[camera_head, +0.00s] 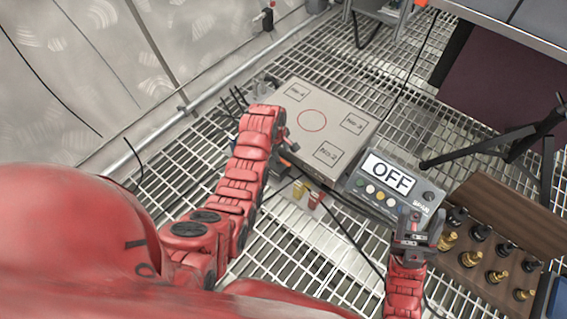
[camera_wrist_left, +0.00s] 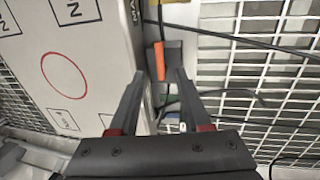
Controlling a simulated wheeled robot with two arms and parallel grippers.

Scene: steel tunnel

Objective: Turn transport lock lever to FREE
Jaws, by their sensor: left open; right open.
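A pale box (camera_head: 331,108) with a red circle and numbered squares on top lies on the grating. In the left wrist view the box (camera_wrist_left: 92,105) fills the left side. A small orange lever-like piece (camera_wrist_left: 159,60) with a dark block beside it sits at the box's side. It lies just beyond and between the fingertips of my open left gripper (camera_wrist_left: 160,76), with no contact visible. No FREE marking is readable. My right gripper (camera_head: 412,215) is open beside the control unit.
The control unit (camera_head: 408,166) reads OFF and has several buttons. A wooden rack (camera_head: 490,270) with several dark and brass fittings stands at the right. Small yellow and red pieces (camera_head: 308,196) sit near the box's front edge. Dark cables cross the grating; black stand legs (camera_head: 500,143) are at right.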

